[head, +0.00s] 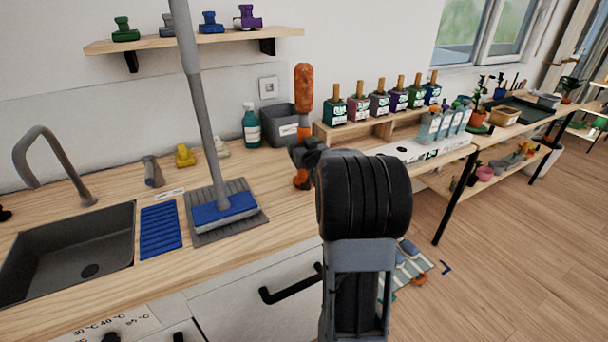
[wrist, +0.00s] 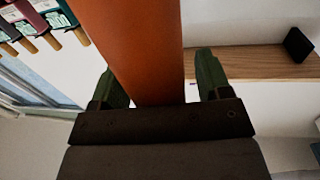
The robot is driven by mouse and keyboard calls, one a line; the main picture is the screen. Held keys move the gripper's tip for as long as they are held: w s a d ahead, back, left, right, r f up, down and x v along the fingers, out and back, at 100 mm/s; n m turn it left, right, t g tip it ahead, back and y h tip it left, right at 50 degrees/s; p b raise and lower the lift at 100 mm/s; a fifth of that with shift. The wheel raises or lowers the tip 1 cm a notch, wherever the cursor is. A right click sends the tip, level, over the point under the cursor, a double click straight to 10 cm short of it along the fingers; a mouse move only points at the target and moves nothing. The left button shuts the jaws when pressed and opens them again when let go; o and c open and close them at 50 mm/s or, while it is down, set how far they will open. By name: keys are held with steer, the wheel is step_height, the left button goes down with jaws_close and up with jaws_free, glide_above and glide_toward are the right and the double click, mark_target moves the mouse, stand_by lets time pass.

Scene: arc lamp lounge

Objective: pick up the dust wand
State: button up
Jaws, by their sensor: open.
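The orange dust wand (head: 304,88) stands upright on the wooden counter, beside the grey bin. Its middle is hidden in the head view by my gripper (head: 303,152), and its orange lower part shows below. In the wrist view the orange wand (wrist: 138,45) runs between the two green fingers of my gripper (wrist: 160,85). The fingers are open, one on each side of it. The left finger looks close to the wand, and a gap shows at the right one. I cannot tell whether either touches.
A grey bin (head: 279,125) and a teal spray bottle (head: 251,126) stand left of the wand. A mop (head: 224,208) stands on a grey mat near the sink (head: 70,255). Several corked bottles (head: 380,103) line a raised shelf to the right. A wall shelf (head: 190,41) hangs above.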

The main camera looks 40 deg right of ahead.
steer(key=shift+c, duration=0.3)
jaws_close()
stand_by(0.4)
steer(key=shift+r, duration=0.1)
